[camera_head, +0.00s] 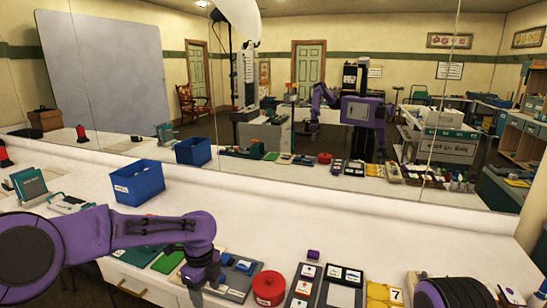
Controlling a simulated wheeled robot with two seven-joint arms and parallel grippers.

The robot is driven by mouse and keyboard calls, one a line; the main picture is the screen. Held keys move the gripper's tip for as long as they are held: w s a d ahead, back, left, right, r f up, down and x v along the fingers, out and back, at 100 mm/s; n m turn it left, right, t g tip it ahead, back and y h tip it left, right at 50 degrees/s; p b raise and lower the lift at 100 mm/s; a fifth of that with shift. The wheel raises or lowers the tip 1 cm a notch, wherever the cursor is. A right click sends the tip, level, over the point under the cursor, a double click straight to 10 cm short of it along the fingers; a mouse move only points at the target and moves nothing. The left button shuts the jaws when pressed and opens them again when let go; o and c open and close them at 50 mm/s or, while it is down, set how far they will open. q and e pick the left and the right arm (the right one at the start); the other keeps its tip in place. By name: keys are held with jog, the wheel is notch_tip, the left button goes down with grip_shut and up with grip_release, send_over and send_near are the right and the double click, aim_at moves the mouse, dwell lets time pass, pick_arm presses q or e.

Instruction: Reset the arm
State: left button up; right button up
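My purple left arm comes in from the left across the counter and bends downward at its wrist. My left gripper (198,296) points down at the bottom edge of the view, beside a grey tray with blue pieces (236,275). Its fingertips are cut off or hidden, so its opening does not show. Of my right arm only a dark and purple rounded part shows at the bottom right. My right gripper is outside the direct view. A small purple reflection of me shows in the mirror, too small to read the grippers.
A blue bin (137,184) stands on the white counter (330,240) behind my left arm. A red round container (269,288), a small purple block (313,254), card trays (342,284) and a yellow card tray (384,293) line the front. A large mirror (300,130) closes the back.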

pick_arm(q)
jog(key=w+d+f+n+t+h, duration=0.2)
jog(key=d+f+n+t+h, duration=0.15)
jog(key=d+n, duration=0.45)
jog(key=s+a+f+n+t, duration=0.3)
jog(key=s+a+f+n, duration=0.15)
jog(key=f+n, duration=0.55)
jog(key=s+a+f+n+g+y, duration=0.1)
jog(key=s+a+f+n+y, duration=0.1)
jog(key=s, duration=0.9)
jog(key=s+a+f+n+g+y, duration=0.1)
jog(key=s+a+f+n+y, duration=0.1)
jog(key=s+a+f+n, duration=0.3)
jog(key=s+a+f+n+g+y, duration=0.1)
jog(key=s+a+f+n+y, duration=0.2)
jog(key=s+a, duration=0.6)
jog(key=s+n, duration=0.1)
jog(key=s, duration=0.8)
jog(key=shift+s+a+f+n, duration=0.15)
jog(key=shift+s+a+n, duration=0.15)
jog(key=shift+s+n, duration=0.1)
